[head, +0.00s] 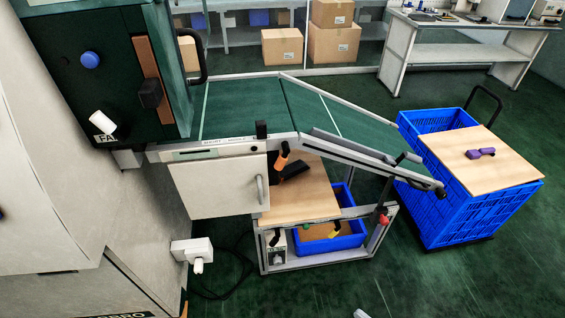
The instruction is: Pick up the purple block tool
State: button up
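The purple block tool (481,153) lies on a light wooden board (498,176) at the right of the head view. It is small and purple with a dark part at its middle. The board rests on top of a blue crate cart (472,215). Nothing touches the tool or covers it.
A conveyor (340,112) slopes down toward the cart, its frame end close to the cart's left side. A lower wooden shelf (305,200) holds an orange-and-black tool (285,162). A blue bin (350,238) sits below. Green floor (440,285) is open in front of the cart.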

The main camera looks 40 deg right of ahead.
aim_at(472, 154)
jog(key=z, duration=2.3)
jog(key=i+l+u, duration=0.1)
jog(key=u, duration=0.4)
jog(key=i+l+u, duration=0.3)
jog(key=l, duration=0.3)
jog(key=i+l+u, duration=0.15)
jog(key=i+l, duration=0.15)
jog(key=i+l+u, duration=0.15)
jog(key=l, duration=0.25)
jog(key=i+l, duration=0.2)
jog(key=l, duration=0.2)
jog(key=i+l, duration=0.15)
jog(key=l, duration=0.2)
jog(key=i+l, duration=0.2)
jog(key=l, duration=0.2)
jog(key=i+l, duration=0.2)
jog(key=l, duration=0.2)
jog(key=j+u, duration=0.05)
